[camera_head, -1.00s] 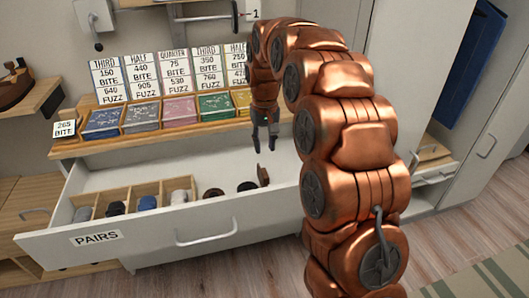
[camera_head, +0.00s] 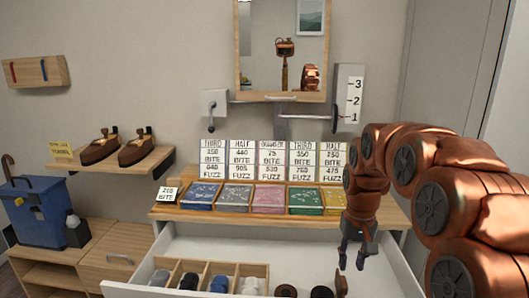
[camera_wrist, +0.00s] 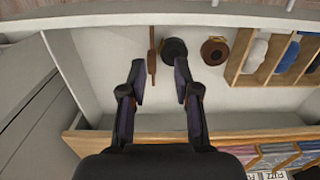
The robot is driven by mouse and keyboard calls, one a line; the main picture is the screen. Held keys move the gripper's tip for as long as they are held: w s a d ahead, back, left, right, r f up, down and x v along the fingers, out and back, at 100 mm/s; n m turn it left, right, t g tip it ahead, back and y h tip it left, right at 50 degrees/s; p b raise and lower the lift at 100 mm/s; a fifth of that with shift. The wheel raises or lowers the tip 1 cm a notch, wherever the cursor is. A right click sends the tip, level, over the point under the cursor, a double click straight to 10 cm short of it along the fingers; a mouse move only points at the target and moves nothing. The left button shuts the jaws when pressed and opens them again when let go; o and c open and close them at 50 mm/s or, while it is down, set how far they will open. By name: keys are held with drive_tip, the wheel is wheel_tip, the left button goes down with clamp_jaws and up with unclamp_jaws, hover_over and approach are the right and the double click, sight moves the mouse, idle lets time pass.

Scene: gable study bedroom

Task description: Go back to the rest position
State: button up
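My gripper (camera_head: 352,254) hangs pointing down over the right part of the open white drawer (camera_head: 205,243). In the wrist view my gripper (camera_wrist: 158,82) shows two dark fingers spread apart with nothing between them. Beyond the fingertips on the drawer floor lie a thin brown upright piece (camera_wrist: 152,50), a dark round item (camera_wrist: 174,50) and a brown round item (camera_wrist: 215,50). None of them touches the fingers as far as I can tell.
A wooden divider (camera_head: 236,268) in the drawer holds several rolled items. Coloured packs and price cards (camera_head: 272,158) line the wooden top (camera_head: 170,213). A mirror (camera_head: 285,88), a wall lever (camera_head: 213,104) and a bar with a numbered scale (camera_head: 347,98) are behind.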

drive_tip(key=s+a+r+p, duration=0.1)
drive_tip(key=s+p, duration=0.1)
drive_tip(key=s, duration=0.8)
drive_tip(key=s+a+r+g+p, duration=0.1)
drive_tip(key=s+r+p, duration=0.1)
drive_tip(key=s, duration=0.9)
drive_tip(key=s+a+r+p, duration=0.1)
drive_tip(key=s+p, duration=0.3)
drive_tip(key=s, duration=0.7)
drive_tip(key=shift+a+r+n, duration=0.2)
drive_tip(key=shift+r+n, duration=0.1)
drive_tip(key=shift+r, duration=0.25)
